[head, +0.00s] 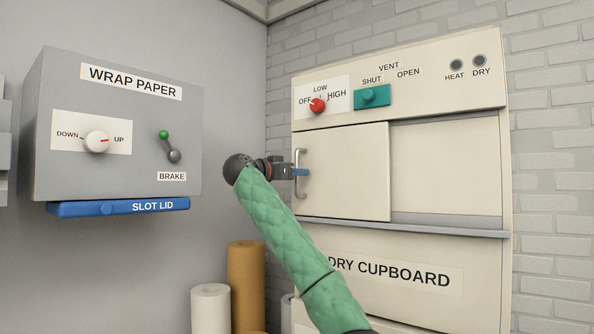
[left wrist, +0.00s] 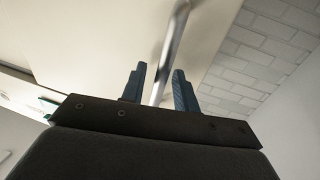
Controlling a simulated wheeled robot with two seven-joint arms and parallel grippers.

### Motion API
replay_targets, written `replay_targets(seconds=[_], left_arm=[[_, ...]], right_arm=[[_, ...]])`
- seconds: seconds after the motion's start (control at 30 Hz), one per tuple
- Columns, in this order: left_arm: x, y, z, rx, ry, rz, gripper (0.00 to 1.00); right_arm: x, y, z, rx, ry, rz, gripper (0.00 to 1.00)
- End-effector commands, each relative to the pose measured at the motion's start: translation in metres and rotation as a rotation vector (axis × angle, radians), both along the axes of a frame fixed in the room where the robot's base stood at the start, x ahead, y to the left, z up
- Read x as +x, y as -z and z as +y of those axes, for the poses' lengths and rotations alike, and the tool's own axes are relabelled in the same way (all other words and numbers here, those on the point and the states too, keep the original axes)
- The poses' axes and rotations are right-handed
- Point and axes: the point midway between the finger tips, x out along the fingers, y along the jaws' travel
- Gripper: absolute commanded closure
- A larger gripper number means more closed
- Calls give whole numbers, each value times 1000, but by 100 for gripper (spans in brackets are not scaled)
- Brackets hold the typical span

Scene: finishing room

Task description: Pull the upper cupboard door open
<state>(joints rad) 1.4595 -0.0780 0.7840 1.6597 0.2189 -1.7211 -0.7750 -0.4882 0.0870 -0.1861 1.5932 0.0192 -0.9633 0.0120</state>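The upper cupboard door (head: 352,190) is a cream panel on the left half of the dry cupboard's upper opening, with its left edge at the cupboard's frame. A vertical metal bar handle (head: 299,189) is on its left edge. My left gripper (head: 300,172) is at this handle, its blue fingers reaching across the bar. In the left wrist view, the handle (left wrist: 175,35) runs between the two fingers of the left gripper (left wrist: 159,85), with a gap visible on each side. The gripper is open around the bar. My right gripper is not in view.
Above the door is a panel with a red knob (head: 317,105) and a teal vent slider (head: 371,97). A ledge (head: 440,226) runs below. At left are a wrap paper box (head: 120,125) with a blue slot lid (head: 90,209), and paper rolls (head: 245,285) below.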

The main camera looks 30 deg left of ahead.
Motion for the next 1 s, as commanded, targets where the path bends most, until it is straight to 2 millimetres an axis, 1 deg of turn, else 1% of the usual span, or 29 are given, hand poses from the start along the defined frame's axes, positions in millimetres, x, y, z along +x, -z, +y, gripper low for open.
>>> replay_targets(seconds=[0.13, 0.37, 0.4, 0.53, 0.93, 0.97, 1.0], left_arm=[[4, 0, -1, 1, 0, 0, 70], [4, 0, -1, 1, 0, 0, 70], [4, 0, -1, 1, 0, 0, 74], [4, 0, -1, 1, 0, 0, 99], [7, 2, -4, 2, 0, 0, 100], [8, 2, -5, 2, 0, 1, 100], [10, 3, -7, 4, 0, 2, 100]], right_arm=[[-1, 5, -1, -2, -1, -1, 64], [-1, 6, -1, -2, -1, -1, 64], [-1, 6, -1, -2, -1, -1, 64], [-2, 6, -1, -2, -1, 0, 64], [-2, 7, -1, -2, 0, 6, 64], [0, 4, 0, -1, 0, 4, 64], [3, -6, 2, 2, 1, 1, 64]])
